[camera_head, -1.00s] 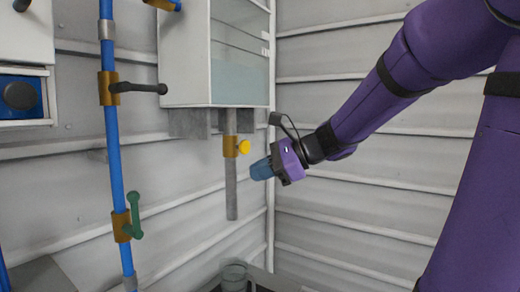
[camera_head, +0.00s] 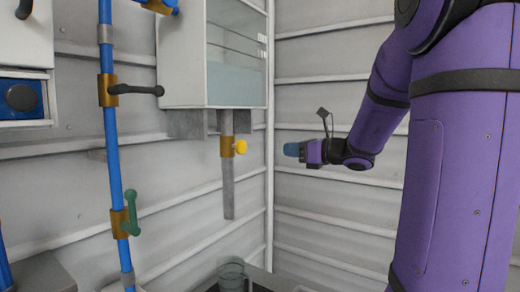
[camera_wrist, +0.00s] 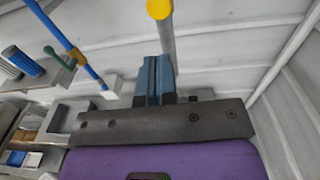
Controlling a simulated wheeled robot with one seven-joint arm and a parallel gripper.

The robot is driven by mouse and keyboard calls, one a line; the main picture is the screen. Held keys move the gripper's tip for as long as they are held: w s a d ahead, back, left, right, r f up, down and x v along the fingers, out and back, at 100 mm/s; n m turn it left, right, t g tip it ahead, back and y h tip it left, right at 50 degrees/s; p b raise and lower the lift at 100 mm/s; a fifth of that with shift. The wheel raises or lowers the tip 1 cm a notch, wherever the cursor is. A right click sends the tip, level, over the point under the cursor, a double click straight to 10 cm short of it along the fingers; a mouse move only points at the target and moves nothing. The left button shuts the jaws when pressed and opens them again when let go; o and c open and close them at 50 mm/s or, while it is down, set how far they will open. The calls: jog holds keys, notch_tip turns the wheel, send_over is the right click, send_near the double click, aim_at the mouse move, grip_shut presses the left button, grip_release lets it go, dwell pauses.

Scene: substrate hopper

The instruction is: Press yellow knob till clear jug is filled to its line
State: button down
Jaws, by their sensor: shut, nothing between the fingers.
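The yellow knob (camera_head: 240,147) sits on a brass fitting on the grey outlet pipe (camera_head: 228,190) under the hopper. It also shows at the top of the wrist view (camera_wrist: 159,9). My gripper (camera_head: 287,149) is shut and empty, to the right of the knob and apart from it. Its blue fingers also show together in the wrist view (camera_wrist: 153,62). The clear jug (camera_head: 233,274) stands below the pipe's lower end, partly cut by the picture's bottom edge. Its fill line and contents cannot be made out.
The white hopper (camera_head: 182,60) has a clear front with a pale bluish content inside. A blue pipe (camera_head: 113,170) with a black lever (camera_head: 137,89) and a green lever (camera_head: 132,212) runs at left. A ribbed wall stands behind; the space around my gripper is free.

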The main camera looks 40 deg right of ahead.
aim_at(244, 147)
jog(key=x, duration=1.4)
jog(key=shift+f, duration=0.1)
